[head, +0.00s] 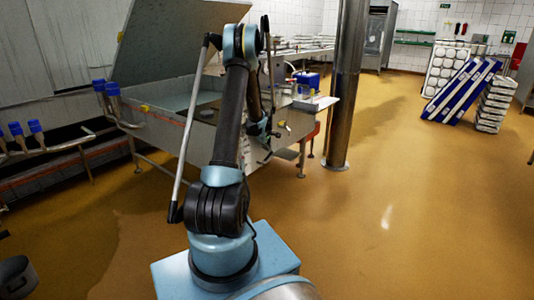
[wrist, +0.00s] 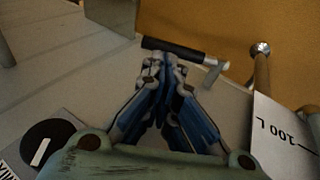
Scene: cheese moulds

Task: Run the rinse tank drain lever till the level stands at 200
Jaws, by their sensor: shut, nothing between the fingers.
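The drain lever shows in the wrist view as a black-gripped handle (wrist: 186,51) with a pale metal end on its right. My gripper (wrist: 164,62) is shut, with nothing between its blue fingers. Its tips lie at the near side of the handle; I cannot tell whether they touch it. A white level plate (wrist: 285,130) marked "100 L" with a line stands at right; no water level is readable. In the head view the steel rinse tank (head: 165,137) stands behind my arm, and my gripper (head: 266,133) is at its right end, small and dark.
A metal rod with a round knob (wrist: 261,60) stands right of the handle. A label with a black disc (wrist: 45,145) is at lower left. In the head view a steel column (head: 345,90) stands right of the tank. Blue-edged racks (head: 460,92) stand farther back.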

